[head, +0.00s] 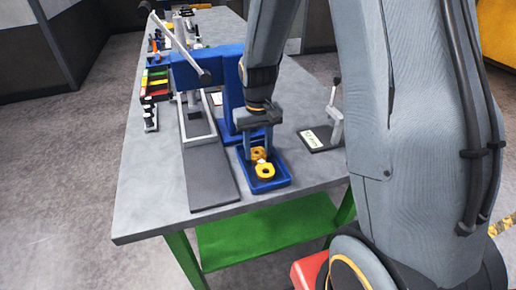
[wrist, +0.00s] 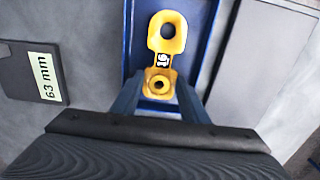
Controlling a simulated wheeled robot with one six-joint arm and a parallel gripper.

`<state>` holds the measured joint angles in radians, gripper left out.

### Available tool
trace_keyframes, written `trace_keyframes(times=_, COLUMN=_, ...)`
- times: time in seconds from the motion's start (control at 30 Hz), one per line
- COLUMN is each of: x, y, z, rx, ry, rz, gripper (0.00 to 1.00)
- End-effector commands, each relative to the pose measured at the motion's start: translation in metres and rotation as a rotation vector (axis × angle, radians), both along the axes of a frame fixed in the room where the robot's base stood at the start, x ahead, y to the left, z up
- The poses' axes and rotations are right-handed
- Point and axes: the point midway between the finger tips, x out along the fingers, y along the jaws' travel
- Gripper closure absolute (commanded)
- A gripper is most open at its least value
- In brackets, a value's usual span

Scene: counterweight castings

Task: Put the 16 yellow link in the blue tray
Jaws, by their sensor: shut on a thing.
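The yellow link (wrist: 168,40) with the mark 16 is between the fingers of my gripper (wrist: 158,100) in the wrist view. My gripper is shut on its near end, around the smaller ring. The link's other ring points away from my gripper. In the head view the link (head: 264,171) shows over the blue tray (head: 270,186) near the table's front edge, with my gripper (head: 258,155) above the tray. In the wrist view the tray's blue floor and wall (wrist: 208,45) lie behind the link. I cannot tell whether the link touches the tray floor.
A blue press-like frame (head: 228,90) with a long lever stands just behind the tray. A grey plate (head: 208,178) lies left of the tray. A toggle clamp on a dark base (head: 318,140) stands to the right. A plate marked 63 mm (wrist: 30,75) shows in the wrist view.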

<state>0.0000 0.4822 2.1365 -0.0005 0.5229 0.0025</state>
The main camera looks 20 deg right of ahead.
Motion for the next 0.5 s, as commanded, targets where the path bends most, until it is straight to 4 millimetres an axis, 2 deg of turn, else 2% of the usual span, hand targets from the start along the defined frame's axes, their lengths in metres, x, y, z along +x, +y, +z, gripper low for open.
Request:
trace_keyframes(times=0.2, x=0.0002, y=0.0001, z=-0.0026, rx=0.000, ry=0.000, rz=0.000, gripper=1.00)
trace_keyframes(times=0.23, x=-0.0001, y=0.0001, z=-0.0028, rx=0.000, ry=0.001, rz=0.000, gripper=0.56)
trace_keyframes(times=0.33, x=-0.0001, y=0.0001, z=-0.0024, rx=0.000, ry=0.000, rz=0.000, gripper=0.41)
trace_keyframes(times=0.5, x=-0.0001, y=0.0001, z=-0.0024, rx=0.000, ry=0.000, rz=0.000, gripper=0.41)
